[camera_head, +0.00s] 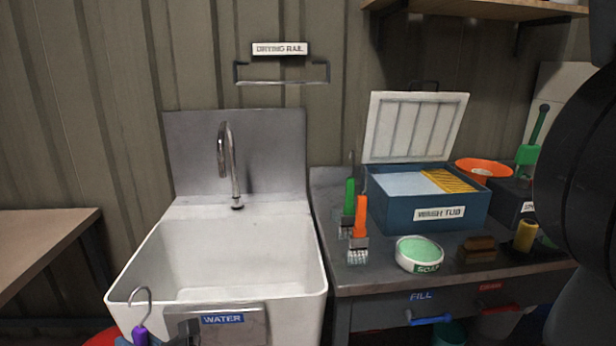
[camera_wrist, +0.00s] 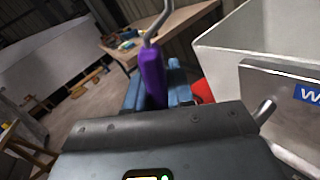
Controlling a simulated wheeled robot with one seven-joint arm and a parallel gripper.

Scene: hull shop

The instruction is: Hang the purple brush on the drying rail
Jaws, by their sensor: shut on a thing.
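The purple brush shows in the head view as a purple handle (camera_head: 140,335) with a metal hook on top, low at the front left corner of the sink. In the wrist view its handle (camera_wrist: 153,75) stands between the blue fingers of my gripper (camera_wrist: 160,90), hook upward. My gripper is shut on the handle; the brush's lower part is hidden. The drying rail (camera_head: 281,83) is an empty dark bar on the wall above the sink, under a "DRYING RAIL" sign (camera_head: 280,49). My gripper is well below the rail and to its left.
The white sink (camera_head: 305,270) has a tall tap (camera_head: 229,165) below the rail. On the right bench stand a green brush (camera_head: 350,195), an orange brush (camera_head: 360,220), a soap dish (camera_head: 419,253) and the open wash tub (camera_head: 428,212). A wooden table (camera_head: 40,240) is at left.

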